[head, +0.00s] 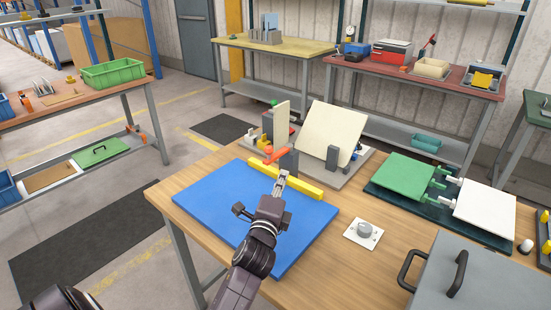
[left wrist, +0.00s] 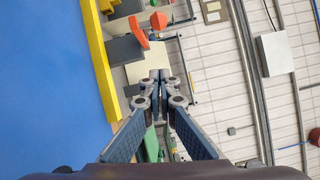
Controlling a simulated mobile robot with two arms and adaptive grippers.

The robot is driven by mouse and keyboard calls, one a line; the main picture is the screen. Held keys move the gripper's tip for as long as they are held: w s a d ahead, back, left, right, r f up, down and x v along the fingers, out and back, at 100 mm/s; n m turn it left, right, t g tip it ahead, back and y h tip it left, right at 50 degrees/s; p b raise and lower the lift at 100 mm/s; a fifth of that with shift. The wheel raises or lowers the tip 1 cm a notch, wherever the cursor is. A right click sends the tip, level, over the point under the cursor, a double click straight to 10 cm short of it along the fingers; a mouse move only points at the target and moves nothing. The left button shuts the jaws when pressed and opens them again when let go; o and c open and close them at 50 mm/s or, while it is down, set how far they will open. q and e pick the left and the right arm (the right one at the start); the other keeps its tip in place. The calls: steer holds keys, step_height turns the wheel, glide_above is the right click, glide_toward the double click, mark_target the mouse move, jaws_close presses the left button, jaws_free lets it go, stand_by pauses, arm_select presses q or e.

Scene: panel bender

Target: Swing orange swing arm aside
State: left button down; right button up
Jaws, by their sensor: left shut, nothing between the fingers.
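The orange swing arm (head: 276,156) lies across the front of the panel bender, near a grey upright block (head: 288,161). In the left wrist view the orange arm (left wrist: 139,32) shows as a short bar beside a grey block (left wrist: 124,49), beyond my fingertips. My left gripper (head: 281,183) is shut and empty, just in front of the grey block and close to the yellow bar (head: 308,186). In the left wrist view its fingertips (left wrist: 160,78) are together, apart from the orange arm. My right gripper is not in view.
A blue mat (head: 220,200) lies under my left arm. A tilted cream panel (head: 332,133) stands behind the grey block. A white plate with a grey knob (head: 363,233), a green panel (head: 405,168) and a grey lid with handles (head: 490,275) lie to the right.

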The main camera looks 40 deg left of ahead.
mark_target(276, 159)
arm_select(q)
steer(key=w+a+p, duration=0.1)
steer(key=w+a, duration=0.1)
steer(key=a, duration=0.1)
steer(key=w+a+r+p, duration=0.1)
steer(key=w+a, duration=0.2)
steer(key=shift+w+r+p, duration=0.1)
steer(key=shift+p, duration=0.2)
steer(key=shift+w, duration=0.1)
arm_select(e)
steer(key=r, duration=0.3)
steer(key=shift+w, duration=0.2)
